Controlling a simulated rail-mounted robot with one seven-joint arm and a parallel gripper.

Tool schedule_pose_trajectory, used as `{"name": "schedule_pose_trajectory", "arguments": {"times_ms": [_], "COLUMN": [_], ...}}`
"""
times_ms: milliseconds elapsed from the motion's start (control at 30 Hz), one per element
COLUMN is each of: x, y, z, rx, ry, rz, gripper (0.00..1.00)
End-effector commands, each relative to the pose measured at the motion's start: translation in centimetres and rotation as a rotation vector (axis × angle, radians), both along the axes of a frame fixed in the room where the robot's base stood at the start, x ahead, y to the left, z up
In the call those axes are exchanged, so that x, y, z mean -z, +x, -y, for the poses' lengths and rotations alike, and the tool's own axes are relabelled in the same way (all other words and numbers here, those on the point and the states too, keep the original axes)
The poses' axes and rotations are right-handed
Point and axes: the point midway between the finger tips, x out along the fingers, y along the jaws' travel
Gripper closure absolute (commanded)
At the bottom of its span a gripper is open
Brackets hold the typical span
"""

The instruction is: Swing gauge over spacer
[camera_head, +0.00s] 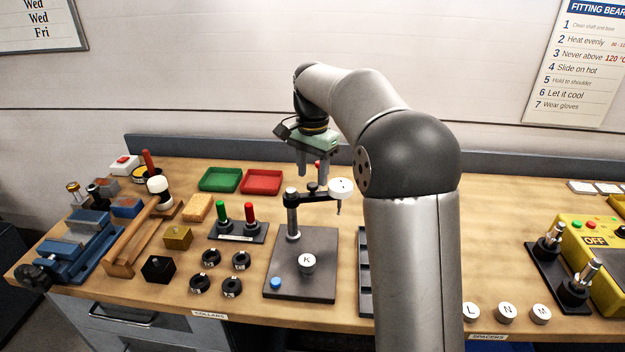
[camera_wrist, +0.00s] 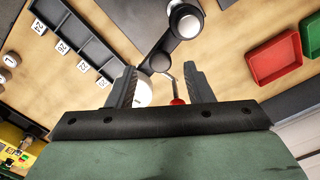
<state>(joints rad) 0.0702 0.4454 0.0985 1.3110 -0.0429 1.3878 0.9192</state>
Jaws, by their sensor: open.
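The gauge (camera_head: 341,187) is a white round dial on a dark jointed arm (camera_head: 318,194). The arm is carried by a silver post (camera_head: 293,218) on a dark base plate (camera_head: 322,240). The dial hangs near the plate's back right corner, not above the spacer. The white spacer K (camera_head: 307,263) sits on the plate's front half. My gripper (camera_head: 314,174) is open, pointing down over the gauge arm. In the wrist view, a red-tipped lever (camera_wrist: 177,101) stands between my open fingers (camera_wrist: 160,85). The dial (camera_wrist: 143,93) is partly hidden behind the left finger.
Green (camera_head: 220,179) and red (camera_head: 262,181) trays lie behind left. A stand with green and red handles (camera_head: 238,232) and black collars (camera_head: 211,258) are left of the plate. A dark slotted rack (camera_head: 364,275) is close right, partly hidden by my arm. Spacers L, N and M (camera_head: 506,312) lie front right.

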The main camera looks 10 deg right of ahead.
Motion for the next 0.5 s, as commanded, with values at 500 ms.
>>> {"name": "schedule_pose_trajectory", "arguments": {"times_ms": [500], "x": [2.6], "y": [0.0], "z": [0.0], "rx": [-0.001], "ry": [0.000], "rz": [0.001], "gripper": [0.53]}}
